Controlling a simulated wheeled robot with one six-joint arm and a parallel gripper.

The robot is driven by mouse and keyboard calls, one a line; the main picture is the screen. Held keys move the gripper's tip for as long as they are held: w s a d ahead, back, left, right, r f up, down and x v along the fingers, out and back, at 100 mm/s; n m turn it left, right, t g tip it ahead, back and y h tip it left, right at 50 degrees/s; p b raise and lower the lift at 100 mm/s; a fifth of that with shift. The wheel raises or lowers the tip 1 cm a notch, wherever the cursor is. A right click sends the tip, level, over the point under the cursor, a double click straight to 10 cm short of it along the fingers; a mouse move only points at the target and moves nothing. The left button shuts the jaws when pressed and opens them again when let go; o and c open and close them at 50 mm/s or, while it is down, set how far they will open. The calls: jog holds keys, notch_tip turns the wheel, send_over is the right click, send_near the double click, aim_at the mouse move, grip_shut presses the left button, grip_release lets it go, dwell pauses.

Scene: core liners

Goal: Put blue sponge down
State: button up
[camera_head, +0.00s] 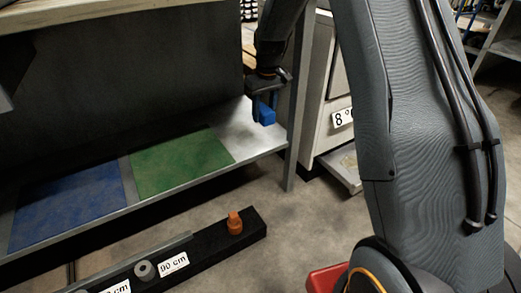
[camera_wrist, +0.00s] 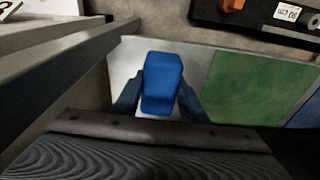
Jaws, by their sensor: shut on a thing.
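The blue sponge (camera_head: 265,114) is held in my gripper (camera_head: 258,104) at the right end of the low grey shelf (camera_head: 244,122) in the head view. In the wrist view the sponge (camera_wrist: 161,84) sits between the two fingers of my gripper (camera_wrist: 160,98), which are shut on it. The bare grey part of the shelf lies behind it. Whether the sponge touches the shelf cannot be told. A green mat (camera_head: 178,161) and a blue mat (camera_head: 70,204) lie on the shelf to the left; the green mat also shows in the wrist view (camera_wrist: 252,88).
A metal upright (camera_head: 297,125) stands close to the right of my gripper. A white cabinet (camera_head: 325,80) is beyond it. A black rail (camera_head: 200,250) with an orange piece (camera_head: 235,223) and length labels lies on the floor in front. The mats are clear.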

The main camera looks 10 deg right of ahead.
aim_at(261, 141)
jog(key=w+f, duration=0.1)
jog(key=w+b, duration=0.1)
jog(key=shift+w+f, duration=0.3)
jog(key=shift+f, duration=0.05)
jog(key=shift+f+b, duration=0.2)
jog(key=shift+b, duration=0.15)
notch_tip(261, 141, down, 10)
jog(key=b, duration=0.4)
jog(key=shift+r+b, duration=0.15)
jog(key=shift+b, duration=0.25)
jog(key=o, duration=1)
